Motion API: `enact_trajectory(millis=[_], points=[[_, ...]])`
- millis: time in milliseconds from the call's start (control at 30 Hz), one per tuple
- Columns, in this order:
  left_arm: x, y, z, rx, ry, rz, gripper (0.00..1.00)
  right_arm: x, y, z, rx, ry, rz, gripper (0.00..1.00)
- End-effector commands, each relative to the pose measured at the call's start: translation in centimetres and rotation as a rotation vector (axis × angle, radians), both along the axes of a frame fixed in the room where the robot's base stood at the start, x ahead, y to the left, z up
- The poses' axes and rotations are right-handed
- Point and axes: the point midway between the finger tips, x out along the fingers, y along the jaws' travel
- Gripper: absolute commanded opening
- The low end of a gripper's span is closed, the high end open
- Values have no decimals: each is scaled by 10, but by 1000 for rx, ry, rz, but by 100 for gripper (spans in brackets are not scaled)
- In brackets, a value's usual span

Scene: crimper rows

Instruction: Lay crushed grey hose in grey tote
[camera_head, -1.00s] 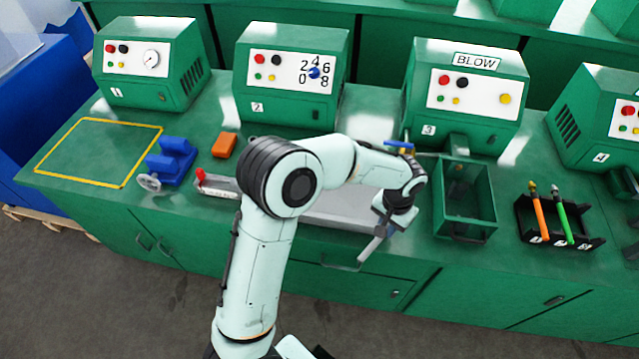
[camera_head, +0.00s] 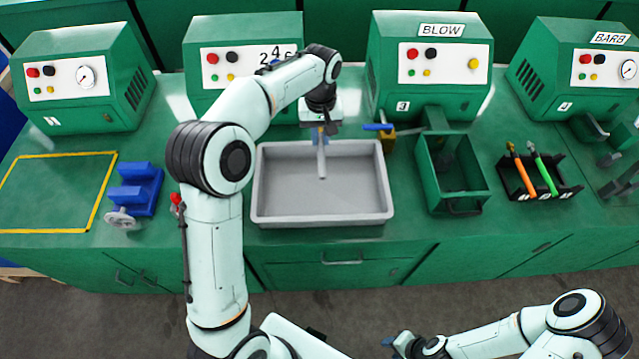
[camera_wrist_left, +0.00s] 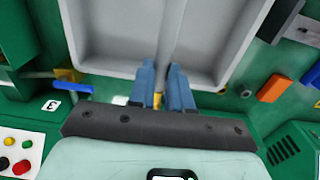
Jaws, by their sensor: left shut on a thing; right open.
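The grey tote (camera_head: 262,205) sits on the green bench and its visible floor is empty. My left gripper (camera_head: 320,134) is over the tote's back wall, pointing down. It is shut on the grey hose (camera_head: 321,163), a short straight tube that extends over the tote's inside. I cannot tell whether the hose touches the floor. In the left wrist view the hose (camera_wrist_left: 165,40) runs out between the blue fingers over the tote (camera_wrist_left: 105,30), with a yellow bit near the fingers. My right gripper (camera_head: 395,341) is low in front of the bench, open and empty.
A blue-handled brass valve (camera_head: 385,133) stands at the tote's back right corner. A green open bin (camera_head: 453,207) is to the right, then a black rack (camera_head: 540,183) with orange and green tools. A blue vise (camera_head: 135,190) is left. An orange block (camera_wrist_left: 274,88) shows in the wrist view.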

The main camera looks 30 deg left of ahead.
Motion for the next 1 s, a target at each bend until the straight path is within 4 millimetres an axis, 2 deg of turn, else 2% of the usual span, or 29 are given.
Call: enact_trajectory(millis=[33,300,500,767,1000], points=[[-2,0,-14,-1,9,2,0,-5,0,-5,0,6,0,40],[-3,0,-88,-2,11,0,0,-15,0,-16,0,18,0,40],[-2,0,-132,0,8,-1,0,-18,0,-19,0,20,-1,40],[-1,0,-153,0,4,-1,0,-18,0,-20,0,20,-1,40],[-2,-1,-187,-1,7,-2,0,-19,0,-21,0,21,0,40]])
